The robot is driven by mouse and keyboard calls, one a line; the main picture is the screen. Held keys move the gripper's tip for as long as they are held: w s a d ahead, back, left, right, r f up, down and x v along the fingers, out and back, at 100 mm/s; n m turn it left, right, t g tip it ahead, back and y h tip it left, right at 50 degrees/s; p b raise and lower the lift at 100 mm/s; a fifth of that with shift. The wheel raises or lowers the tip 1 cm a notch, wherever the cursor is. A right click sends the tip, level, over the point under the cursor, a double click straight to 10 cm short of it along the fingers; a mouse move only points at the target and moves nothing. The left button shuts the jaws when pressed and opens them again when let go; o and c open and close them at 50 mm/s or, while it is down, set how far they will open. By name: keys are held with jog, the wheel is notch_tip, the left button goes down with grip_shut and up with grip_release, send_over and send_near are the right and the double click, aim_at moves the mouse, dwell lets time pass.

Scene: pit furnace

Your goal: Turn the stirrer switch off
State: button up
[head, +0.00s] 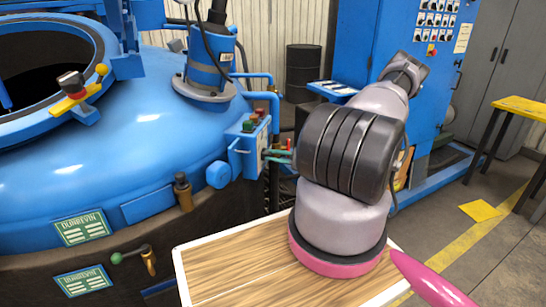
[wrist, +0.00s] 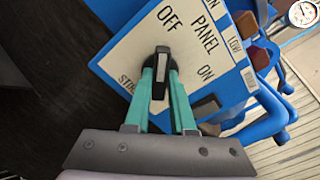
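In the wrist view, the stirrer switch (wrist: 161,62) is a dark knob with a pale top end on a white panel face (wrist: 130,58). OFF is printed above it in the picture and ON to its right. The knob lies nearly along the picture's vertical, with its pale end toward OFF. A label starting "STI" is partly hidden by my gripper. My gripper (wrist: 160,78) has its teal fingers on either side of the knob and looks closed on it. In the head view, my gripper (head: 279,152) reaches the blue control box (head: 246,146); my arm hides much of it.
The blue furnace (head: 120,140) fills the left, its open mouth (head: 45,75) at the upper left. A wooden-topped table (head: 225,265) stands below my arm. A blue cabinet (head: 375,40) and a dark drum (head: 304,70) are behind. A yellow-topped bench (head: 520,107) stands right.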

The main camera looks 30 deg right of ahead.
jog(key=o, duration=0.4)
jog(key=shift+d, duration=0.1)
jog(key=v, duration=1)
jog(key=shift+s+d, duration=0.25)
jog(key=shift+s, duration=0.05)
